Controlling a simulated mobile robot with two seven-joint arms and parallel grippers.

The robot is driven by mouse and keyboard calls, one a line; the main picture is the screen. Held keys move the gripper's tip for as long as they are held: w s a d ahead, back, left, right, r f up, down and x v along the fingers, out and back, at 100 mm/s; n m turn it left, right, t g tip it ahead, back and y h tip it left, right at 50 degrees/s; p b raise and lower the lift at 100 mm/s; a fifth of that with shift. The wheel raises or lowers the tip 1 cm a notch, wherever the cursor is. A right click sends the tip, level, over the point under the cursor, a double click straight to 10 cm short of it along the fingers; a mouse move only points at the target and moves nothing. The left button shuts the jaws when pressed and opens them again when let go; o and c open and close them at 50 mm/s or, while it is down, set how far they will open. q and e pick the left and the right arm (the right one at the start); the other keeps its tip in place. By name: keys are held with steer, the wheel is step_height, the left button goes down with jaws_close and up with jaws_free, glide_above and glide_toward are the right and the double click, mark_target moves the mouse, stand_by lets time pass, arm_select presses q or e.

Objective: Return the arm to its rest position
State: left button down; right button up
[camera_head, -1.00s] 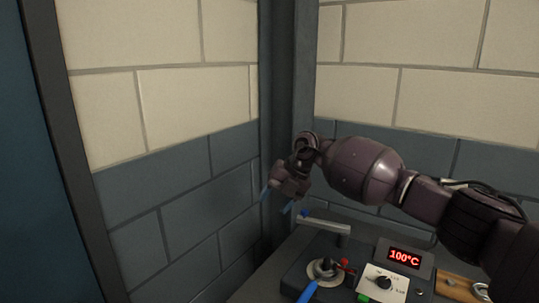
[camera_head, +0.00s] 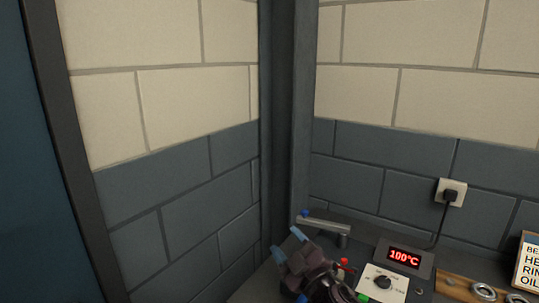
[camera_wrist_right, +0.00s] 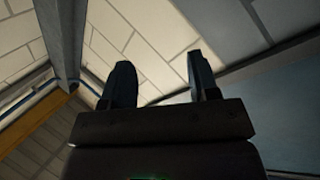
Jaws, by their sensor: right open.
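My right gripper (camera_head: 288,244) is low in the head view, in front of the bench and near the wall corner. Its two blue-tipped fingers stand apart with nothing between them. In the right wrist view its fingers (camera_wrist_right: 160,88) are also spread and empty, with pale block wall beyond. Most of my right arm is below the picture edge. My left gripper is not in view.
A heater unit with a red 100°C display (camera_head: 404,257), a dial panel (camera_head: 383,282) and a grey bar (camera_head: 326,223) stand on the bench close to the gripper. Metal rings (camera_head: 483,291) lie on a wooden board at right. A plug socket (camera_head: 451,194) is on the wall.

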steer(key=s+d+f+m+g+h, duration=0.6)
steer(key=s+d+f+m+h, duration=0.65)
steer(key=d, duration=0.45)
steer(key=s+d+f+m+g, duration=0.1)
steer(key=s+d+f+g, duration=0.15)
steer(key=s, duration=0.55)
steer(key=s+d+f+g+y, duration=0.1)
steer(key=s+d+g, duration=0.15)
steer(key=s, duration=0.45)
steer(key=s+d+f+m+g, duration=0.1)
steer(key=s+f+g, duration=0.15)
steer(key=s, duration=0.55)
steer(key=w+f+t+b, duration=0.3)
steer(key=f+b, duration=0.2)
steer(key=f, duration=0.5)
steer(key=w+f+t+b, duration=0.3)
steer(key=f+b, duration=0.2)
steer(key=f, duration=0.6)
steer(key=shift+w+d+n+t+y, duration=0.15)
steer(key=shift+w+n+t+y, duration=0.1)
steer(key=shift+n+t+y, duration=0.15)
steer(key=shift+f, duration=0.1)
